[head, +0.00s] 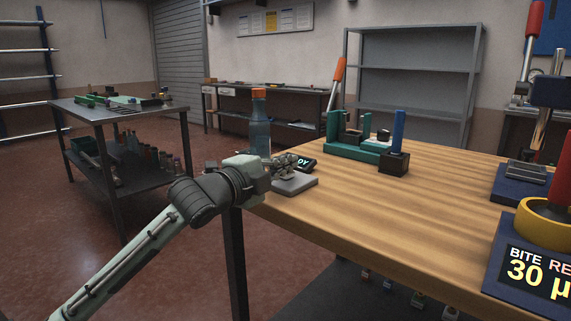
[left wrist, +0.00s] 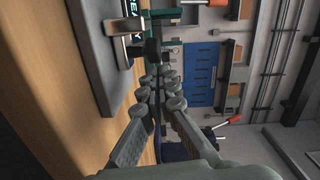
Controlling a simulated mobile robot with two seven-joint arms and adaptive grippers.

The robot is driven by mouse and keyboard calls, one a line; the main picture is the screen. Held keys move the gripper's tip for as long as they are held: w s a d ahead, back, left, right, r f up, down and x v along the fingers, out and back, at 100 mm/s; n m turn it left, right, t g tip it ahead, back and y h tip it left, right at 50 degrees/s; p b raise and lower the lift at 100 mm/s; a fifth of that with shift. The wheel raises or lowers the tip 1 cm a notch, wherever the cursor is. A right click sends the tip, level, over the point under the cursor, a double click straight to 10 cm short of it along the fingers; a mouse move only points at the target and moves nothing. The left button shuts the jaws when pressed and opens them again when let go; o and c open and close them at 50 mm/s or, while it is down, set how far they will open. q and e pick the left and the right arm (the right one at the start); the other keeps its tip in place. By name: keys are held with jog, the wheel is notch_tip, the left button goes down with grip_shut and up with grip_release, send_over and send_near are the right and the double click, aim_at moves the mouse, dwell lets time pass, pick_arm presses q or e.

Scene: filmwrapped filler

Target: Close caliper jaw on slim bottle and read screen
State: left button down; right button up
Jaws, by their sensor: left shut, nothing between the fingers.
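A slim blue see-through bottle (head: 259,135) with an orange cap stands upright at the table's left end in the head view; its lower end is hidden behind my left gripper. The caliper has a grey base plate (head: 297,185) and a small dark screen (head: 303,161), only partly readable as "DY". In the left wrist view, the plate (left wrist: 92,40) and a metal jaw with a black knob (left wrist: 150,48) show at upper left. My left gripper (head: 287,168) is shut and empty beside the caliper; its fingertips (left wrist: 160,80) are just below the knob in the wrist view. My right gripper is out of view.
A blue device with a "30 µ" display (head: 535,275) is at right. The middle tabletop is clear.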

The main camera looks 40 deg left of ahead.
pick_arm(q)
jog(key=a, duration=0.4)
jog(key=shift+w+f, duration=0.1)
jog(key=shift+w, duration=0.05)
jog(key=shift+a, duration=0.3)
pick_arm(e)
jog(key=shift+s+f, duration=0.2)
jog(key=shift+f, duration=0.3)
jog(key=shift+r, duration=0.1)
pick_arm(q)
jog(key=shift+r+p, duration=0.2)
jog(key=shift+p, duration=0.1)
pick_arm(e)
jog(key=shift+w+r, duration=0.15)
